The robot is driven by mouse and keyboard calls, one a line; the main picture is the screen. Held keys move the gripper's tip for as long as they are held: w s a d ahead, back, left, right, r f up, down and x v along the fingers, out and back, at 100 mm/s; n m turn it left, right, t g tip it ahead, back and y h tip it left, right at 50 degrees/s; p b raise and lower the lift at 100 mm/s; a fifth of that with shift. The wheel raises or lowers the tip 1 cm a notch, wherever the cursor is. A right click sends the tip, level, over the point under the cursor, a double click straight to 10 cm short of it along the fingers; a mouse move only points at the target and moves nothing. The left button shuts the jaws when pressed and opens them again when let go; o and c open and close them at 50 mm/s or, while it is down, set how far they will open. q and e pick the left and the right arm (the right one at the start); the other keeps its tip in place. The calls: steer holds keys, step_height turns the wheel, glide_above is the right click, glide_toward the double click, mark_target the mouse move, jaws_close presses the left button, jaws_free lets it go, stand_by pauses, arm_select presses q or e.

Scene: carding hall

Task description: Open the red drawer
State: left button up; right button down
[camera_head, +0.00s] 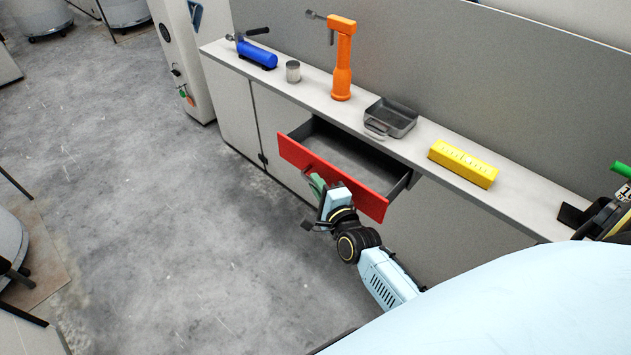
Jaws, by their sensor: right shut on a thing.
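The red drawer (367,193) stands pulled out from the grey counter in the head view. Its dark inside (345,152) shows and looks empty. My right gripper (317,187) is at the middle of the red front, shut on the drawer's handle, which the gripper mostly hides. My left gripper is not in view.
On the counter (415,157) stand a blue tool (257,54), a small can (293,72), an orange tool (342,70), a grey metal tray (408,113) and a yellow block (463,164). Open concrete floor (170,200) lies left of the drawer.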

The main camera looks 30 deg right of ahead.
steer(key=c, duration=1.5)
jaws_free()
steer(key=shift+d, duration=0.1)
